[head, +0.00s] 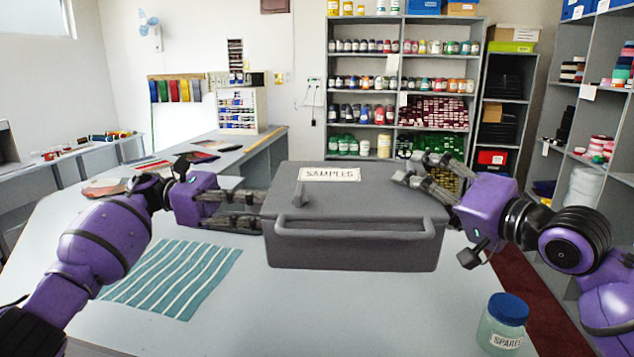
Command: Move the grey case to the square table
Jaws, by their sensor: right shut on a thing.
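The grey case (350,249) has a front bar handle, a latch and a "SAMPLES" label on its lid. It is upright at the middle of the grey counter (250,320); whether it touches the counter is unclear. My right gripper (412,172) is at the case's right side, shut on the case, its fingers reaching over the lid's right edge. My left gripper (258,211) has its fingers against or just beside the case's left side, with a gap between them; their tips are hard to make out. I cannot identify a square table in this view.
A striped teal cloth (172,278) lies left of the case. A blue-lidded "SPARE" jar (503,325) stands at front right. Swatches (205,146) lie on the counter behind my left arm. Shelves of jars (400,90) stand at the back, more shelving (565,110) at right.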

